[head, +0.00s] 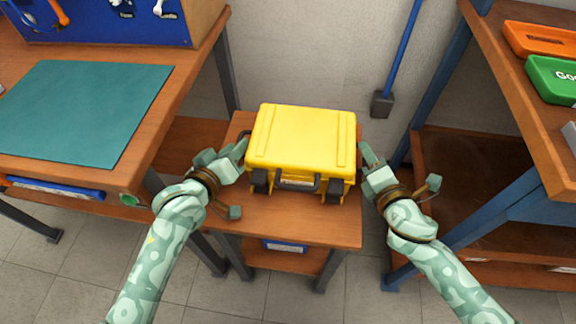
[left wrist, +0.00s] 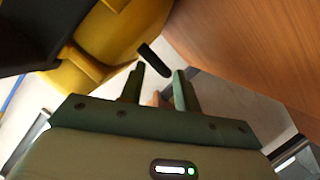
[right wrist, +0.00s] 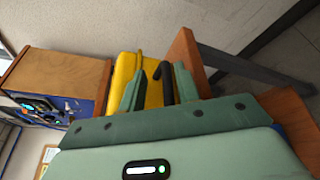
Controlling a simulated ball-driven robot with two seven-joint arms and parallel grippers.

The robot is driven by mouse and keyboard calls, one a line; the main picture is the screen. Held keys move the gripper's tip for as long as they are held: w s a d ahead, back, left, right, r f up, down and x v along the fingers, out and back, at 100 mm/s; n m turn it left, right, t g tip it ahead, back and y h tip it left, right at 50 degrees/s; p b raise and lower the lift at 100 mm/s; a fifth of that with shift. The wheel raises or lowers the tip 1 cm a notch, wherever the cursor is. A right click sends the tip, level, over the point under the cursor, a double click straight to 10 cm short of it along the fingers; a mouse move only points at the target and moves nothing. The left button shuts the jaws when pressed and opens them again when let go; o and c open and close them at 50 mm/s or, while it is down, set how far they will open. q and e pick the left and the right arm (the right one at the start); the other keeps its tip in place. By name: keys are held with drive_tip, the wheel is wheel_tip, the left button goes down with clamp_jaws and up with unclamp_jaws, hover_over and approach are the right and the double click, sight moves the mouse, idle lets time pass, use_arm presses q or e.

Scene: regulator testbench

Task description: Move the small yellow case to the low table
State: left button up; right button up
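The yellow case (head: 300,140) sits upright on the low table (head: 290,228), its black front handle and latches facing me. It also shows in the left wrist view (left wrist: 125,35) and the right wrist view (right wrist: 125,68). My left gripper (head: 240,152) is at the case's left side. Its fingers are apart, with a black side handle (left wrist: 153,60) just beyond the tips. My right gripper (head: 368,155) is at the right side. Its fingers are apart, with the other black side handle (right wrist: 167,85) between them, not visibly clamped.
A workbench with a teal mat (head: 85,112) and a blue tool panel (head: 100,22) stands at left. A blue-handled tool (head: 383,103) leans on the back wall.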

use_arm(q)
drive_tip(key=shift+a, duration=0.15)
use_arm(e)
drive_tip(key=shift+d, duration=0.1)
use_arm(q)
drive_tip(key=v, duration=1.1)
drive_tip(key=shift+s, duration=0.35)
drive_tip(key=shift+s+a, duration=0.1)
use_arm(e)
drive_tip(key=v, duration=1.2)
drive_tip(key=shift+f, duration=0.1)
